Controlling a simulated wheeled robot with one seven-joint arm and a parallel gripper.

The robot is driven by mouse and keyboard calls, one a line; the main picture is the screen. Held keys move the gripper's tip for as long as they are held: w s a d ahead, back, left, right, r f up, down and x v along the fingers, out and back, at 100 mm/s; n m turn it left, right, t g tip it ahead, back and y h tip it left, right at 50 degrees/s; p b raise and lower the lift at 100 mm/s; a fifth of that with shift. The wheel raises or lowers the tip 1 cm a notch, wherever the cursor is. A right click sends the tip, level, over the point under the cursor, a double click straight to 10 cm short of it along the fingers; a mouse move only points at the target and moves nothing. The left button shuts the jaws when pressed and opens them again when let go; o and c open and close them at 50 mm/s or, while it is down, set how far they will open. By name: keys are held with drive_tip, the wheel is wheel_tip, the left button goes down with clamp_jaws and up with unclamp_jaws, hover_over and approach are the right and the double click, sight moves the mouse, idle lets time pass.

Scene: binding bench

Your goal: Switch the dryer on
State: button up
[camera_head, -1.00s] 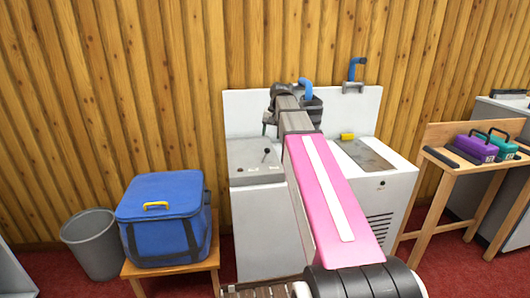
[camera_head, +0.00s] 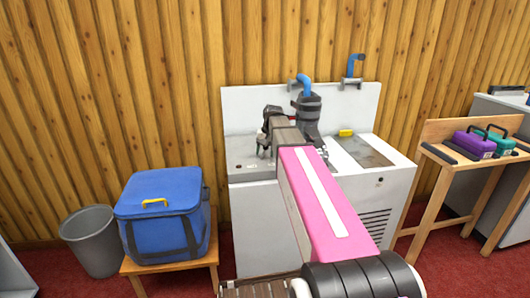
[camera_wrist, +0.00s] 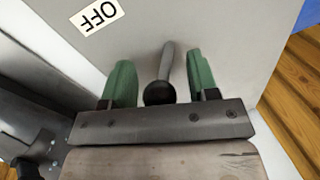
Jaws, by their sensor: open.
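The dryer appears to be the white unit (camera_head: 258,225) against the wall in the head view, with a grey top panel (camera_wrist: 220,30). In the wrist view a lever (camera_wrist: 168,58) with a round black knob stands on that panel. An upside-down OFF label (camera_wrist: 97,15) lies beyond it at the upper left. My gripper (camera_wrist: 160,68) is open, with one green finger on each side of the lever. Gaps show between lever and fingers. In the head view my gripper (camera_head: 265,148) is over the left part of the unit's top, and the lever cannot be made out.
A blue cooler bag (camera_head: 163,218) stands on a stool at the left, beside a grey bin (camera_head: 93,243). A wooden stand (camera_head: 440,185) holds toolboxes at the right.

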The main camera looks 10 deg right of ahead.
clamp_jaws()
drive_tip(key=shift+a, duration=0.1)
drive_tip(key=h, duration=0.1)
drive_tip(key=a+h, duration=0.1)
drive_tip(key=h, duration=0.1)
drive_tip(key=shift+a+r, duration=0.15)
drive_tip(key=shift+r, duration=0.1)
drive_tip(key=shift+a+h, duration=0.3)
drive_tip(key=shift+h, duration=0.55)
drive_tip(key=shift+a+h, duration=0.35)
drive_tip(key=shift+h, duration=0.55)
drive_tip(key=shift+a+h, duration=0.3)
drive_tip(key=shift+h, duration=0.55)
unclamp_jaws()
